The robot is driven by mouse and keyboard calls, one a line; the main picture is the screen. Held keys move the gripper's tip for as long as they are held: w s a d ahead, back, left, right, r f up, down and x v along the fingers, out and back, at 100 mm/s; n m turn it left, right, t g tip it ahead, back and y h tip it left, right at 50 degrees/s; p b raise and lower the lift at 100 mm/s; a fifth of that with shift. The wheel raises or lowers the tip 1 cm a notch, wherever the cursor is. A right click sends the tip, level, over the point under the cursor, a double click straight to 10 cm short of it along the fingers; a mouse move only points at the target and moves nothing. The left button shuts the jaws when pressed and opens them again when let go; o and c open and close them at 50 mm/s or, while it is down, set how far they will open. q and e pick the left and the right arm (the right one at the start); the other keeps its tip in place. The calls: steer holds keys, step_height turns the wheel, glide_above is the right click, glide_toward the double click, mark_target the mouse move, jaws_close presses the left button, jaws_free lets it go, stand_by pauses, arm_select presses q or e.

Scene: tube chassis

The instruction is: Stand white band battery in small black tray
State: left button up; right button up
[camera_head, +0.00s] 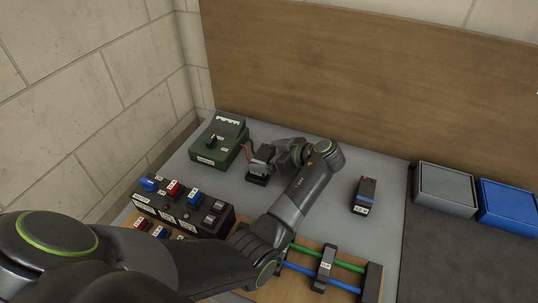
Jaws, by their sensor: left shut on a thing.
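My left arm comes in from the lower left and bends back, so its gripper (270,160) points left. It is shut on a dark battery (264,152) that stands roughly upright, with a pale band partly showing. The small black tray (257,180) is directly under the battery. I cannot tell whether the battery's base rests in the tray or is just above it. The gripper hides part of the battery's right side. My right gripper is out of view.
A second dark battery with a blue band (363,196) stands on the grey table. A green meter box (217,143) with red leads is left of the tray. A switch panel (182,207) and tube rack (325,268) are in front; grey (446,187) and blue (508,203) bins are right.

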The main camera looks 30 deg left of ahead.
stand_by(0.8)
arm_select(q)
steer(key=shift+f+b, duration=0.3)
steer(key=shift+b, duration=0.25)
steer(key=shift+s+f+b, duration=0.1)
steer(key=shift+f+b, duration=0.2)
steer(key=shift+f, duration=0.05)
steer(key=shift+s+f+b, duration=0.15)
steer(key=shift+f+b, duration=0.2)
steer(key=shift+f, duration=0.1)
steer(key=shift+s+d+f+b, duration=0.1)
steer(key=shift+s+f+b, duration=0.1)
steer(key=shift+f+b, duration=0.1)
steer(key=shift+w+r+p, duration=0.2)
steer(key=shift+r+p, duration=0.4)
steer(key=shift+r, duration=0.3)
steer(key=shift+r, duration=0.15)
stand_by(0.7)
